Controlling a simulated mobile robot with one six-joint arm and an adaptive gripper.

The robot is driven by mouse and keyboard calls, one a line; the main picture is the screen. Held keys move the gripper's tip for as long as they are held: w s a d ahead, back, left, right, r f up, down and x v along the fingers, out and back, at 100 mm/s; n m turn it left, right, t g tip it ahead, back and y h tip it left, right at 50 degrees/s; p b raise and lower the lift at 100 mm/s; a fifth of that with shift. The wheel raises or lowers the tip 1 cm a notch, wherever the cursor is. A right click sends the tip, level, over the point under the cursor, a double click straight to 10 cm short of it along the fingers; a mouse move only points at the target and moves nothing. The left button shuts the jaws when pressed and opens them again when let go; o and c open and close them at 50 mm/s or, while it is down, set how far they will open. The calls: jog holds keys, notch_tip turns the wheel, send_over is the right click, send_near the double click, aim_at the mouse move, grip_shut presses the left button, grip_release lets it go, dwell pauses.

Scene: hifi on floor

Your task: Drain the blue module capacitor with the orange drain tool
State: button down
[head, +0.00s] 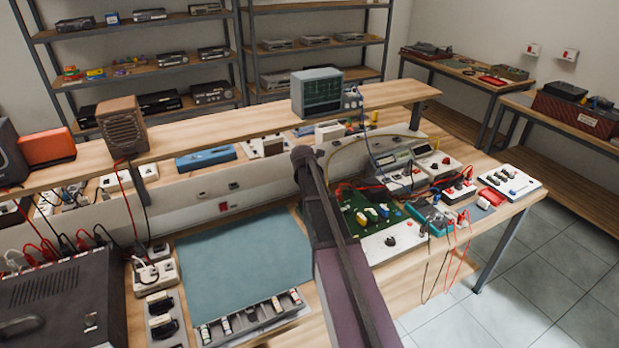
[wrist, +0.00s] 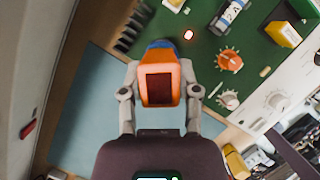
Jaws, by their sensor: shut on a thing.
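In the wrist view my gripper (wrist: 158,75) is shut on the orange drain tool (wrist: 158,68), which has a dark rectangular face toward the camera. A bit of blue shows just beyond the tool; I cannot tell whether it is part of it. The tool's tip is hidden. The green circuit board (wrist: 205,48) lies beyond and to the right of the tool. In the head view the board (head: 352,206) is partly behind my arm, and the gripper cannot be made out.
A small red light (wrist: 188,34) glows on the board. A blue-green mat (head: 245,258) left of the arm is clear. A raised shelf (head: 220,120) runs behind the board. Several instruments crowd the right.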

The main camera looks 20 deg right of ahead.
jog(key=shift+d+r, duration=0.1)
jog(key=shift+d, duration=0.05)
jog(key=shift+r+p, duration=0.5)
jog(key=shift+p, duration=0.1)
jog(key=r+p, duration=0.2)
jog(key=r+m+p, duration=0.1)
jog(key=r+p, duration=0.1)
jog(key=shift+a, duration=0.2)
jog(key=shift+f+b, duration=0.3)
jog(key=shift+f+b, duration=3.2)
jog(key=shift+f, duration=0.1)
dwell(3.0)
